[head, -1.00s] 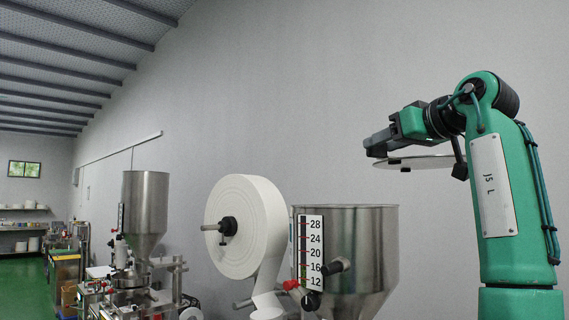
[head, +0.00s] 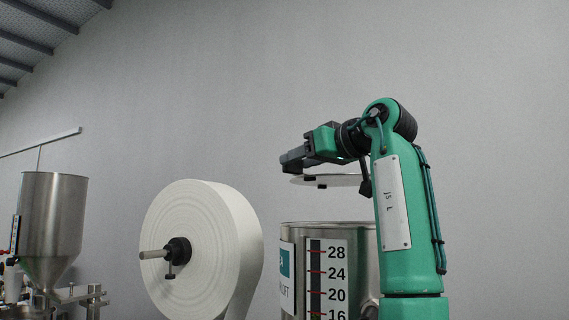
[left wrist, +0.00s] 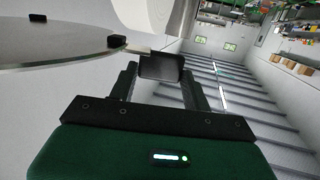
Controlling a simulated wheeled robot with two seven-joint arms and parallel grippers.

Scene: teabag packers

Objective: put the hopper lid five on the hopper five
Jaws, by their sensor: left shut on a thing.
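The hopper lid (head: 336,181) is a thin, flat grey disc with small dark blocks at its edge. My left gripper (head: 291,161) is shut on it and holds it roughly level in the air. In the left wrist view the lid (left wrist: 55,52) reaches to the left from the fingers (left wrist: 160,68), gripped at its edge. Below the lid stands the near steel hopper (head: 363,258), with a clear gap between them. Its open rim shows, but my arm hides its right side. I cannot read a number five on it. My right gripper is not in view.
A large white paper roll (head: 190,245) on a spindle stands just left of the near hopper. A scale plate (head: 328,270) is on the hopper's front. Another steel hopper (head: 52,225) stands far left. The air above the rim is free around the lid.

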